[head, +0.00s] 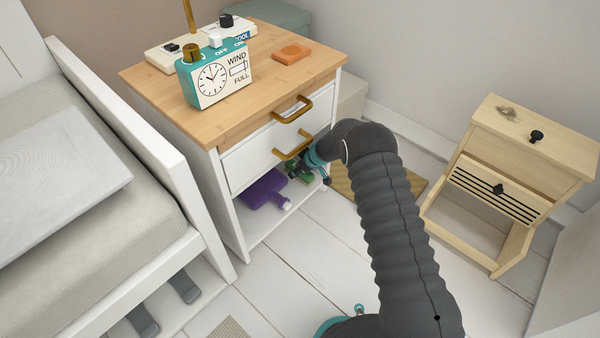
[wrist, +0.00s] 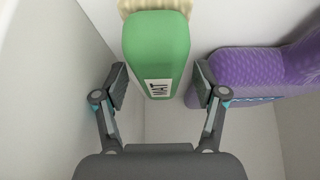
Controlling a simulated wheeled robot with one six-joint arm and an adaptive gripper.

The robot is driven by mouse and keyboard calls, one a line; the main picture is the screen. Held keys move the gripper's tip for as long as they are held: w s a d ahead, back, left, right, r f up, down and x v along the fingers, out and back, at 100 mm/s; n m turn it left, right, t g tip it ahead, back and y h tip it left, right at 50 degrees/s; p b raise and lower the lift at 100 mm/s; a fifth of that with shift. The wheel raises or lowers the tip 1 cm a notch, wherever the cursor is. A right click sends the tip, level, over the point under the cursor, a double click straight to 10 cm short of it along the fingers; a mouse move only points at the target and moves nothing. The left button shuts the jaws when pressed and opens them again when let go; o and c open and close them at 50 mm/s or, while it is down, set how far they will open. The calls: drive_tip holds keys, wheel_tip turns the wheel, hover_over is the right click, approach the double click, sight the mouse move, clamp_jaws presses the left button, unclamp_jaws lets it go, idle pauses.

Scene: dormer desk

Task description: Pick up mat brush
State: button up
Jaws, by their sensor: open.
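The mat brush is a green block with a white label reading "MAT" and pale bristles at its far end. It lies on the open lower shelf of the white nightstand, in the head view (head: 305,179) partly hidden by my gripper (head: 310,175). In the wrist view the brush (wrist: 157,45) is straight ahead, its labelled near end between and slightly beyond the fingertips of my gripper (wrist: 161,85). The fingers are open on either side, with gaps to the brush.
A purple bottle-shaped thing (head: 264,190) lies on the same shelf; in the wrist view its purple body (wrist: 255,72) is close by the right finger. Drawers with brass handles (head: 293,146) hang above the shelf. A wooden cabinet (head: 510,180) stands at right. A bed flanks the left.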

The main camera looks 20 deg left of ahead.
drive_tip(key=c, duration=1.3)
drive_tip(key=shift+r, duration=0.1)
